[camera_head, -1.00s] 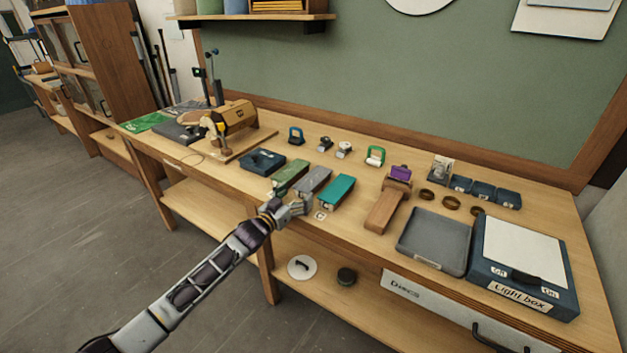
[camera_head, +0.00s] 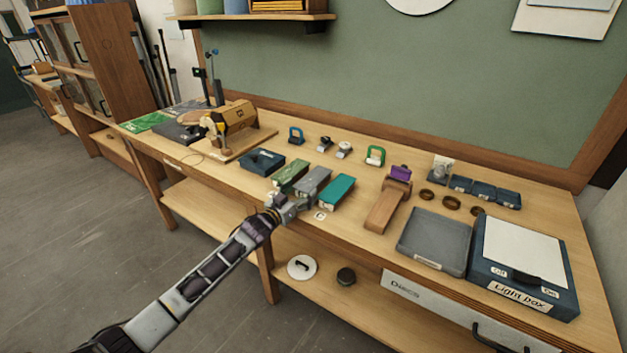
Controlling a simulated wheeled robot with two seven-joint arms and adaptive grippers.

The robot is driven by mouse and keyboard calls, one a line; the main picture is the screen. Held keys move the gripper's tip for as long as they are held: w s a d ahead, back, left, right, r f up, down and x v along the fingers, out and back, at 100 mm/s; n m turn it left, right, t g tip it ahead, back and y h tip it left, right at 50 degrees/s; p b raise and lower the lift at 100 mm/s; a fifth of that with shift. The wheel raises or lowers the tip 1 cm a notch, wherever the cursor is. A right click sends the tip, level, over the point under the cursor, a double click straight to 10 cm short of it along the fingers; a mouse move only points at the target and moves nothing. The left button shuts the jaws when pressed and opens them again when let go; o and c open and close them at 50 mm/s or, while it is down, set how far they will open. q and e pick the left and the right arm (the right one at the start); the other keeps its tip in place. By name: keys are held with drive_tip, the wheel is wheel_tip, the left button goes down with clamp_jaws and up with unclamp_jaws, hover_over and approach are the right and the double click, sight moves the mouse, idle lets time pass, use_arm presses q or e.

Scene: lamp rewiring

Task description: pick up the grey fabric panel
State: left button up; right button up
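A grey block-shaped piece (camera_head: 313,180) lies on the bench between a green one (camera_head: 291,174) and a teal one (camera_head: 337,191); it is the grey item nearest my gripper. I cannot tell whether its surface is fabric. A flat grey sheet (camera_head: 193,106) also lies at the far left end of the bench. My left gripper (camera_head: 297,208) is at the bench's front edge, at the near end of the grey piece. Its fingers are small and overlap that end in the picture, so their opening and any contact are unclear. My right gripper is not in view.
A grey tray (camera_head: 434,240) and a light box (camera_head: 522,262) stand at the right of the bench (camera_head: 340,230). A wooden block (camera_head: 384,208) and a dark blue box (camera_head: 262,161) flank the row. A machine (camera_head: 236,118) stands at the left.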

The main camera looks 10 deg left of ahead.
use_arm(q)
drive_tip(key=c, duration=0.7)
drive_tip(key=shift+c, duration=0.4)
drive_tip(key=shift+r, duration=0.55)
wheel_tip(320, 180, up, 8)
drive_tip(key=shift+f+p, duration=0.15)
drive_tip(key=shift+p, duration=0.15)
drive_tip(key=shift+r, duration=0.55)
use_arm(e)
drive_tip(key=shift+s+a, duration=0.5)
